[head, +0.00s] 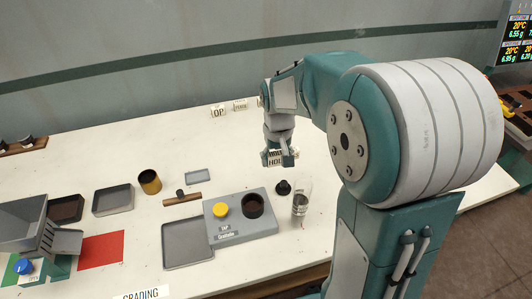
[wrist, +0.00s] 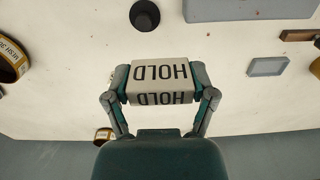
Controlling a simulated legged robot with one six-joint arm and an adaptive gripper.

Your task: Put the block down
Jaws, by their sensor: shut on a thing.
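The white block (wrist: 160,72) is lettered HOLD on two faces and sits between the two fingers of my gripper (wrist: 160,84) in the wrist view. A finger presses on each end. In the head view the block (head: 274,158) hangs below my gripper (head: 278,152) at the end of the bent arm, over the white table (head: 335,185). It looks held above the table, but the exact gap is hard to tell. The fingers partly cover the block in the head view.
A grey drum base (head: 240,235) with a yellow button, a dark knob (head: 283,187) and a clear cylinder (head: 301,200) stand in front. Label blocks (head: 218,111) stand at the back. Trays (head: 187,243) and a brass ring (head: 149,181) lie left. Bare table shows between them.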

